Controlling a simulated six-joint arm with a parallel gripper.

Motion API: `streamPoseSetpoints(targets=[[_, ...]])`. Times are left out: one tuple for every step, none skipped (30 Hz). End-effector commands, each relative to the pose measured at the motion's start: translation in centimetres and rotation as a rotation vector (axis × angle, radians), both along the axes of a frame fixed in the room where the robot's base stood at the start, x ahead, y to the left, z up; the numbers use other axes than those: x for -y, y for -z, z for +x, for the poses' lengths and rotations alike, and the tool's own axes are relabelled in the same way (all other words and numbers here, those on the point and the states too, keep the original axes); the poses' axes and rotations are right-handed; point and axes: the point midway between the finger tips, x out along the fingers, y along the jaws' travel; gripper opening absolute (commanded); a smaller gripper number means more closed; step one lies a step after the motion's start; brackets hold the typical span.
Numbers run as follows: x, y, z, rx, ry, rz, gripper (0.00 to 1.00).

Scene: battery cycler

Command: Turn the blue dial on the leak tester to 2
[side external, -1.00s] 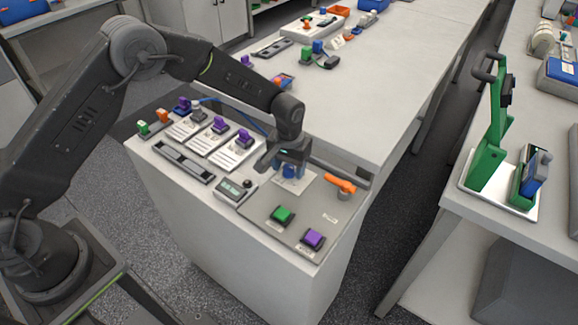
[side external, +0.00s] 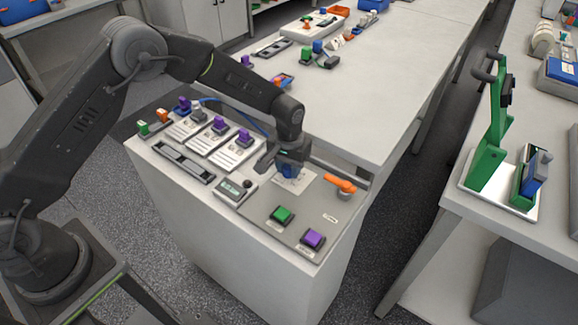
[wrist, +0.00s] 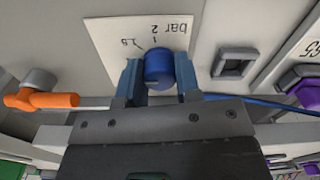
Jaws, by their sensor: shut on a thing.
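The blue dial (wrist: 159,66) is a short round knob in front of a white scale card (wrist: 112,35). The card shows upside down in the wrist view, with "bar", "2", "1" and a third mark that I cannot read clearly. My gripper (wrist: 158,78) has one blue finger on each side of the dial and is shut on it. In the side view my gripper (side external: 289,171) is down at the panel and largely hides the dial. I cannot tell which mark the dial points to.
An orange-handled valve (side external: 340,185) is close to the right of my gripper. A green button (side external: 282,215) and a purple button (side external: 312,239) are in front. A small display unit (side external: 233,190) and purple-knobbed modules (side external: 242,137) are to the left.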

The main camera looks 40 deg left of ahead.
Motion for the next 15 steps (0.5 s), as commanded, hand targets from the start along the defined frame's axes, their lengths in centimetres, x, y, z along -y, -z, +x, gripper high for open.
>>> streamPoseSetpoints(targets=[[0.03,-0.03,0.01,0.000,0.006,0.000,0.07],[0.03,-0.03,0.01,0.000,0.011,0.000,0.07],[0.03,-0.03,0.01,0.000,0.021,0.000,0.07],[0.03,-0.03,0.01,0.000,0.030,-0.001,0.07],[0.03,-0.03,0.01,0.000,0.041,-0.001,0.07],[0.03,-0.03,0.01,0.000,0.057,-0.001,0.07],[0.03,-0.03,0.01,0.000,0.073,-0.001,0.07],[0.03,-0.03,0.01,0.000,0.088,-0.001,0.07],[0.03,-0.03,0.01,0.000,0.113,-0.001,0.07],[0.03,-0.03,0.01,0.000,0.134,-0.001,0.07],[0.03,-0.03,0.01,0.000,0.155,-0.001,0.07],[0.03,-0.03,0.01,0.000,0.187,-0.001,0.07],[0.03,-0.03,0.01,0.000,0.211,-0.001,0.07],[0.03,-0.03,0.01,0.000,0.238,-0.001,0.07],[0.03,-0.03,0.01,0.000,0.274,-0.001,0.07]])
